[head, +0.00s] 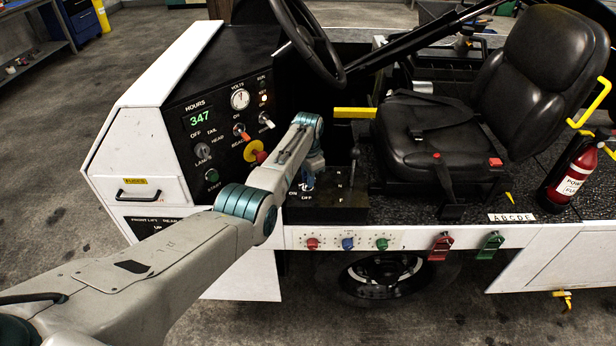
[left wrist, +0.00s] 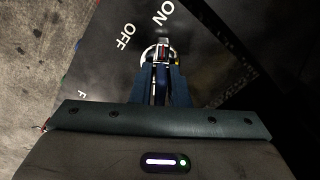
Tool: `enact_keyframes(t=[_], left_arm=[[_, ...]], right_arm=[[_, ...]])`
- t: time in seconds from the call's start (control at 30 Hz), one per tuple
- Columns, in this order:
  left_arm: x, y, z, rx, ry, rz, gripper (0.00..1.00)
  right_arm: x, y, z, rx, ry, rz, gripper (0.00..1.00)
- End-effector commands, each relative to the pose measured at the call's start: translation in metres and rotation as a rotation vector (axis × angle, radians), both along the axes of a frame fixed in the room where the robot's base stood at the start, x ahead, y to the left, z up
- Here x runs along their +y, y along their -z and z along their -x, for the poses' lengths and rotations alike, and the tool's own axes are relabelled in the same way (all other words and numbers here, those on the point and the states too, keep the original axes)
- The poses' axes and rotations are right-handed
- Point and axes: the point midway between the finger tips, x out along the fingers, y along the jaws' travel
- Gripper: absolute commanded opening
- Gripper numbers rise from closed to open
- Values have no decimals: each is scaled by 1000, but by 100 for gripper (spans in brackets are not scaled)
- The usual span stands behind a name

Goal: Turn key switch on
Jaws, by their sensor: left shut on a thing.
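The key switch (left wrist: 158,52) sits on a dark panel with the white words ON and OFF beside it. In the left wrist view it shows as a round light-rimmed piece at the fingertips, with ON above it and OFF to its upper left. My left gripper (left wrist: 160,75) is shut on the key, which the fingers largely hide. In the head view my left gripper (head: 308,183) is down at the ON/OFF panel (head: 325,198), and covers the switch. I cannot tell for certain which word the key points to. My right gripper is not in view.
Left of my gripper is a dash with a red knob (head: 257,153), toggles and gauges. A steering wheel (head: 305,40) hangs above it. A lever (head: 353,165) stands close on the right, before the black seat (head: 440,125). Small knobs (head: 348,243) line the white sill below.

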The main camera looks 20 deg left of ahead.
Motion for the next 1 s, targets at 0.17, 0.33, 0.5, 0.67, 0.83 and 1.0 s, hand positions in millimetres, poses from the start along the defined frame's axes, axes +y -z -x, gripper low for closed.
enact_keyframes(t=[0.17,0.33,0.5,0.67,0.83,1.0], left_arm=[[0,-3,-2,-7,42,1,0],[0,-3,-2,-8,64,0,0],[0,-3,-2,-8,73,0,0],[0,-3,-2,-8,74,0,0],[0,-3,-2,-8,74,0,0],[0,-3,-2,-6,73,0,37]], right_arm=[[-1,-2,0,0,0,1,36],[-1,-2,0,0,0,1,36],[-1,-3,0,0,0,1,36],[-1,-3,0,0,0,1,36],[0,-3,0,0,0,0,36],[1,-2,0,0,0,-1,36]])
